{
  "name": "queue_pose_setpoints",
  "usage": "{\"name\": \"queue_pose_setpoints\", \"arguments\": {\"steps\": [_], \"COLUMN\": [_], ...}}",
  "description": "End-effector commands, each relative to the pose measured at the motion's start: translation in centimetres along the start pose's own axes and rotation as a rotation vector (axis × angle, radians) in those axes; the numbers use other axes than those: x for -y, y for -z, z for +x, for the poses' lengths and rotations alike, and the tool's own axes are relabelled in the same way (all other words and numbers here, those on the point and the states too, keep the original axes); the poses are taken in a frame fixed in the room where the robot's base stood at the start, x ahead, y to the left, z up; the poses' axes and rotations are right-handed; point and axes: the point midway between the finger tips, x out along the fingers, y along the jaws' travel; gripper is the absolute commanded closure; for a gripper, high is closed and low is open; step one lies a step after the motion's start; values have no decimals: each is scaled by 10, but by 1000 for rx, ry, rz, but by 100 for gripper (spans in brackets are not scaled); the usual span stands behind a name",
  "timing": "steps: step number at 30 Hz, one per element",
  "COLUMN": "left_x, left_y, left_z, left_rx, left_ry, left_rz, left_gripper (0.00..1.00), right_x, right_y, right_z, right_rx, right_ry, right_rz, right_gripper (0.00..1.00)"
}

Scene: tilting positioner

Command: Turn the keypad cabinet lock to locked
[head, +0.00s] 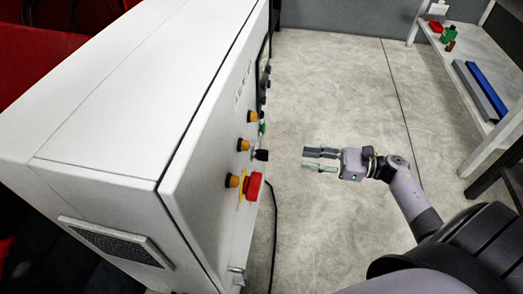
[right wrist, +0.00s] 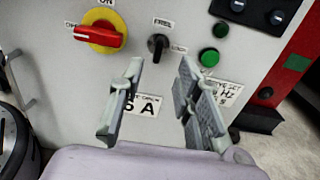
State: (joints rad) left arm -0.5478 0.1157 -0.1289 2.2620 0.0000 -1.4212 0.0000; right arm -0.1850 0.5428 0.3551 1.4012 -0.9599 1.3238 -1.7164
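The lock is a black rotary knob (right wrist: 158,46) on the cabinet's front panel in the right wrist view. A label that seems to read FREE sits above it, and a smaller label, hard to read, sits at its right. The knob's handle looks roughly upright, towards the upper label. In the head view the black knob (head: 261,155) sticks out of the panel. My right gripper (head: 312,160) is open and empty, apart from the panel, its fingers pointing at the knob. In the right wrist view its fingers (right wrist: 160,75) stand below and either side of the knob. My left gripper is out of view.
A red rotary switch on a yellow plate (right wrist: 101,32) is left of the knob. Green buttons (right wrist: 208,57) are at its right. Orange-capped parts (head: 243,145) project from the white cabinet (head: 110,90). A shelf (head: 465,45) stands right. The floor between is clear except a black cable.

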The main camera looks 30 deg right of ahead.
Motion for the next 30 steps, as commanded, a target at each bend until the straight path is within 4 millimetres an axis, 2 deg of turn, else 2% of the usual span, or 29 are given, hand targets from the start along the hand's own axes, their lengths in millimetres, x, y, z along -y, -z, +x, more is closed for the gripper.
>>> {"name": "queue_pose_setpoints", "arguments": {"steps": [1,9,15,21,30], "left_x": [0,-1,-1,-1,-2], "left_y": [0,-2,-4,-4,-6], "left_z": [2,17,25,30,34], "left_rx": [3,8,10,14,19], "left_ry": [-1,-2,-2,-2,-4], "left_rz": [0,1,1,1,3], "left_gripper": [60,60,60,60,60], "right_x": [0,0,1,1,0], "right_y": [-2,-2,-2,0,0], "right_z": [12,72,110,130,135], "right_rx": [4,5,4,2,1], "right_ry": [-1,1,1,3,2], "right_rz": [-2,0,2,2,3], "right_gripper": [69,69,69,69,69]}}
